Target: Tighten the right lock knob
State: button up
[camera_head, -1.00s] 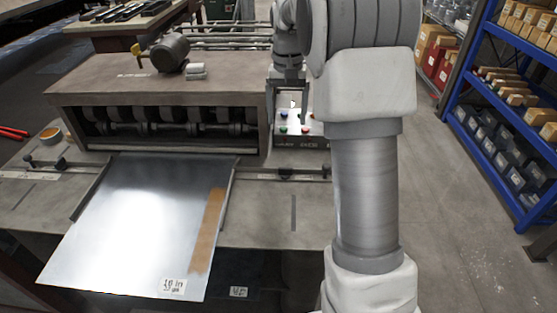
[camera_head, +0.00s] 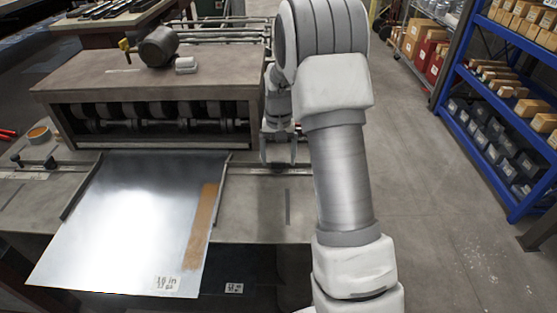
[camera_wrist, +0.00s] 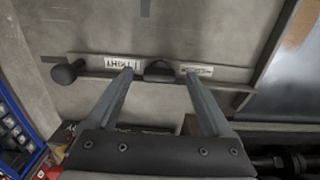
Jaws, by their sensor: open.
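A dark rounded knob (camera_wrist: 160,70) sits on the right-hand guide bar in the wrist view, beside an upside-down label (camera_wrist: 122,62) that seems to read "RIGHT". It lies between the two fingertips of my gripper (camera_wrist: 158,76), which is open, with a gap visible on each side. Whether the tips are down at knob height I cannot tell. A second round black knob (camera_wrist: 66,73) stands at the bar's end, outside the fingers. In the head view my gripper (camera_head: 278,158) is over the right guide bar and hides the knob there.
A shiny metal sheet (camera_head: 130,215) with a brown strip lies on the table left of my gripper. The roller machine (camera_head: 150,85) stands behind it. Left guide knobs (camera_head: 48,163) show at the far left. A blue shelf rack (camera_head: 500,100) stands at the right, across open floor.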

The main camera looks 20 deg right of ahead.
aim_at(278, 162)
jog(key=shift+f, duration=0.4)
jog(key=shift+c, duration=0.3)
grip_shut()
jog(key=shift+m, duration=0.7)
jog(key=shift+o, duration=0.3)
grip_release()
notch_tip(278, 162, up, 18)
jog(key=p, duration=0.1)
jog(key=shift+f, duration=0.25)
jog(key=shift+c, duration=0.2)
